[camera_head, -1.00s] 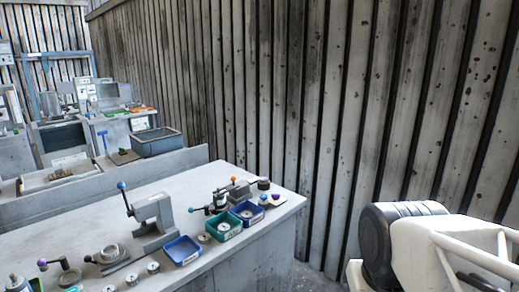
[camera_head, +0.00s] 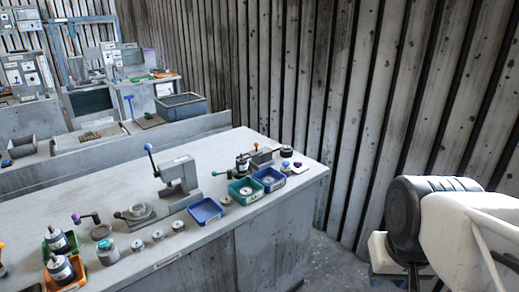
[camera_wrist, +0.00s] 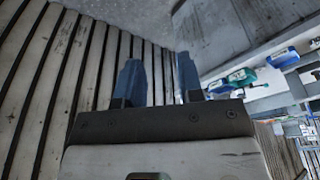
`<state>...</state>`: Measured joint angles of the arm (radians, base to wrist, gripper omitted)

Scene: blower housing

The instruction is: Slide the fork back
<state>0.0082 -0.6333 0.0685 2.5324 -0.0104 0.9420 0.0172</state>
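I cannot make out a part that is clearly the fork. In the head view, a grey lever press (camera_head: 178,184) with a blue-knobbed handle stands on the bench. A small fixture (camera_head: 262,157) with an orange knob sits near the bench's far right, behind a green bin (camera_head: 240,190) and a blue bin (camera_head: 269,179). My gripper (camera_wrist: 158,62) shows in the wrist view with its two blue fingers apart and nothing between them. It is well away from the bench, which shows at the right of that view. The head view does not show the fingers.
The grey bench (camera_head: 262,222) also holds an empty blue tray (camera_head: 206,211), a round fixture (camera_head: 139,212), several metal rings and an orange bin (camera_head: 66,278) at the left. A ribbed wall (camera_head: 300,80) stands behind. Open floor (camera_head: 335,265) lies right of the bench.

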